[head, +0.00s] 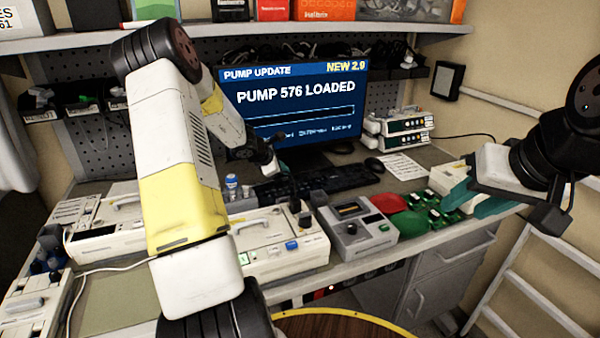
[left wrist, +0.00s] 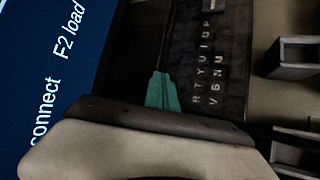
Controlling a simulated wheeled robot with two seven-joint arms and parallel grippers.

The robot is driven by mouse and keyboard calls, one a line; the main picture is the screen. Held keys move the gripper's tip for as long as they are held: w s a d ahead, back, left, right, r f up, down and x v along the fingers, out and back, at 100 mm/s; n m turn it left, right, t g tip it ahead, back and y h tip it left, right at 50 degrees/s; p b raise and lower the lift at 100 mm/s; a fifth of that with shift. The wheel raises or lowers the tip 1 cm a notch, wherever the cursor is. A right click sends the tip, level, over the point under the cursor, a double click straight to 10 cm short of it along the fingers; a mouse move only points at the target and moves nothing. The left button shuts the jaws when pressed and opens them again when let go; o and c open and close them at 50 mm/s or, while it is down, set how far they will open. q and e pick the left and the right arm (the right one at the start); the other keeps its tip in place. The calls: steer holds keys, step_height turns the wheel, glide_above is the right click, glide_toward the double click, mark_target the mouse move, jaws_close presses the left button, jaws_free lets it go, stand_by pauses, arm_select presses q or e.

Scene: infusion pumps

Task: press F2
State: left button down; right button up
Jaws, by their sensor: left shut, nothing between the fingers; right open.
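The black keyboard (head: 335,179) lies on the bench in front of the monitor (head: 300,100), whose screen reads "PUMP 576 LOADED". My left gripper (head: 284,168) is shut and empty, over the left part of the keyboard. In the left wrist view its teal tips (left wrist: 163,91) appear against the dark keyboard (left wrist: 208,60), near the screen's edge (left wrist: 50,60). Letter keys are readable there. The F2 key cannot be made out, nor whether the tips touch a key. My right gripper (head: 474,201) is open and empty at the right, over the bench's right end.
A grey device (head: 357,232) with a small display stands in front of the keyboard. Red and green trays (head: 400,222) with circuit boards lie right of it.

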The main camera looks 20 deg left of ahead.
mark_target(284, 179)
arm_select(q)
steer(key=shift+r, duration=0.2)
steer(key=shift+r, duration=2.45)
